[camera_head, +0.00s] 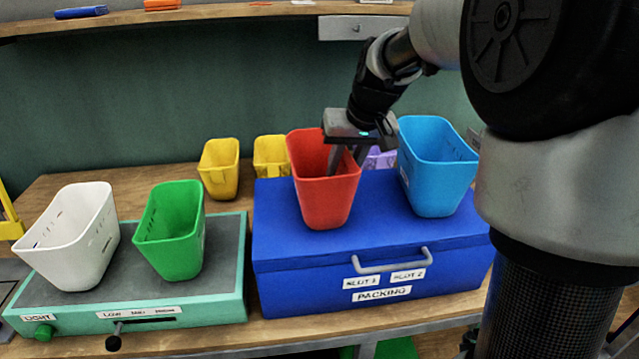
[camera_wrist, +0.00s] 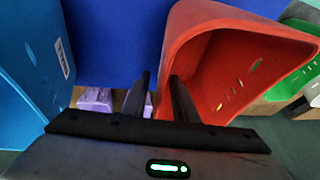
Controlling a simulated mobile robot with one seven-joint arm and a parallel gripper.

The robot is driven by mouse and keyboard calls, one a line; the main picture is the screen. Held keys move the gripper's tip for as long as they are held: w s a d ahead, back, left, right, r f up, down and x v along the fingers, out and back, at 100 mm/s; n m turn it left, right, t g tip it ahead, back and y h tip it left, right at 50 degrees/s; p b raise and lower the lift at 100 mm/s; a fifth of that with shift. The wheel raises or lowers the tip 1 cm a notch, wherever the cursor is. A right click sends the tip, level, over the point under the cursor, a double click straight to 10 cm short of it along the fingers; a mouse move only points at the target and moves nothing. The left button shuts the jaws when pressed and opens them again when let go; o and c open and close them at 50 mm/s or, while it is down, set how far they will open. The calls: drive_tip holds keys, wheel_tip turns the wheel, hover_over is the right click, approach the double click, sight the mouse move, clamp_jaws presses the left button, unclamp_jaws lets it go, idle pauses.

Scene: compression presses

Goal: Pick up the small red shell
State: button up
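The red shell (camera_head: 322,199) is an open, tapered bin standing upright on the blue packing box. It also shows in the wrist view (camera_wrist: 222,35). My gripper (camera_head: 348,163) is above its right rim, pointing down. In the wrist view my gripper (camera_wrist: 161,75) straddles the shell's side wall, with one finger inside the shell and the other outside. The fingers are apart, and a narrow gap shows between the outer finger and the wall. The lower part of the inner finger is hidden by the shell in the head view.
A blue shell (camera_head: 436,175) stands close on the right of the box (camera_head: 400,245). White (camera_head: 75,240) and green (camera_head: 172,235) shells stand on the teal-edged press (camera_head: 215,305) at left. Yellow shells (camera_head: 219,168) and a purple one (camera_head: 380,158) are behind.

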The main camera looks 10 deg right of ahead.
drive_tip(key=shift+f, duration=0.25)
idle(0.3)
clamp_jaws()
